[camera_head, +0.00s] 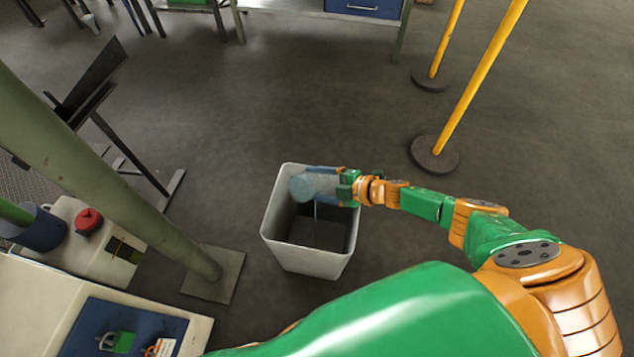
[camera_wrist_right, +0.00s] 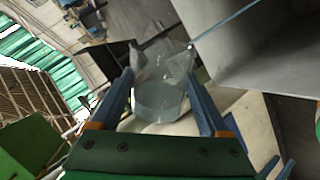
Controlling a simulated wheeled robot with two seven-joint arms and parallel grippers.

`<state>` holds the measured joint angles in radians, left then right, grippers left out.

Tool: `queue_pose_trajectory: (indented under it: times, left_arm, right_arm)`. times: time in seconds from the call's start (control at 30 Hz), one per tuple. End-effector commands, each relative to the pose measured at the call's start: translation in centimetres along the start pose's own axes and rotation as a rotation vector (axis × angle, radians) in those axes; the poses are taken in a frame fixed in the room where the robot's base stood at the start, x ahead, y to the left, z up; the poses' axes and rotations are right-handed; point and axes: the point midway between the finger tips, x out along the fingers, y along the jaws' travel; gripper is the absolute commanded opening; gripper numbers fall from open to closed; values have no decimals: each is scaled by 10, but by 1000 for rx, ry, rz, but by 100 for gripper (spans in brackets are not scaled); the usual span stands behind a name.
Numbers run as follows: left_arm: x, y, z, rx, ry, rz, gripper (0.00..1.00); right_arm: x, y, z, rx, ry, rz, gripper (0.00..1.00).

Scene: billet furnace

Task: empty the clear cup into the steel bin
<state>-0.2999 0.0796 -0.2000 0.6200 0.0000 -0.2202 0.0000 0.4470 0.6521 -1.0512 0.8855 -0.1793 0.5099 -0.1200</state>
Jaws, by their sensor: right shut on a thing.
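The clear cup (camera_head: 314,186) is held tilted on its side over the steel bin (camera_head: 308,262), its mouth toward the left in the head view. My right gripper (camera_head: 338,186) is shut on the cup. In the right wrist view the cup (camera_wrist_right: 160,85) sits between the two blue fingers (camera_wrist_right: 164,95), with liquid in it. A thin stream runs down from the cup into the bin's opening in the head view. In the wrist view the stream leaves the cup's rim toward the bin wall (camera_wrist_right: 265,65). My left gripper is not in view.
The bin stands on open grey floor. A green post on a square base plate (camera_head: 213,274) stands left of it. Yellow posts (camera_head: 480,80) on round bases stand at the upper right.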

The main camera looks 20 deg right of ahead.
Motion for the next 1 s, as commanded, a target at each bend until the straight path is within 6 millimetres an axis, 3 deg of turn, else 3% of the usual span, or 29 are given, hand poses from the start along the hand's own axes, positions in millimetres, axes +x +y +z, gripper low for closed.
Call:
queue_pose_trajectory:
  times: [0.33,0.7,1.0]
  left_arm:
    - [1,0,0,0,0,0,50]
    - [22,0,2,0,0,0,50]
    - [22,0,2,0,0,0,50]
  right_arm:
    - [0,0,0,3,2,0,24]
    - [-1,2,8,112,66,2,24]
    - [-2,4,7,130,76,2,24]
